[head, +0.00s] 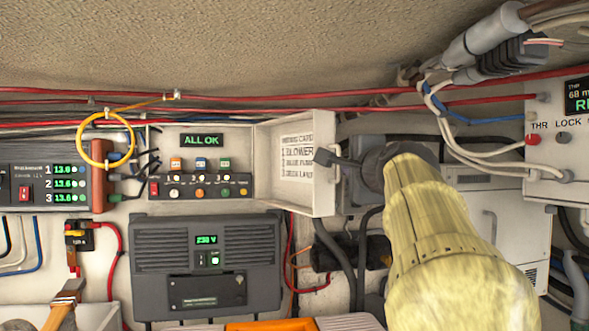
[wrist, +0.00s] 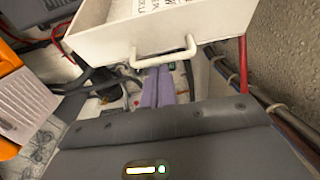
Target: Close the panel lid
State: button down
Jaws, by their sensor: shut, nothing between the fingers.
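The white panel box (head: 200,138) on the wall stands open, showing an "ALL OK" display and rows of switches and buttons. Its white lid (head: 295,200) is swung out to the right, with a printed wiring card on its inner face. In the wrist view the lid (wrist: 110,45) fills the top, with a white bar handle (wrist: 165,57) on its near side. My gripper (head: 322,157) is shut and empty at the lid's right edge. In the wrist view its purple-grey fingers (wrist: 158,80) lie close to the handle; I cannot tell whether they touch it.
A dark grey inverter (head: 207,262) is mounted below the panel box. Red cables (head: 240,106) run above it, and a yellow cable loop (head: 82,140) hangs at left. Another box with a red button (head: 560,150) is at right. An orange object (head: 270,325) sits at the bottom.

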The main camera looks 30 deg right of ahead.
jog(key=s+a+b, duration=0.1)
jog(key=s+b, duration=0.2)
jog(key=s, duration=0.6)
jog(key=shift+s+a, duration=0.15)
jog(key=shift+a, duration=0.05)
dwell(0.3)
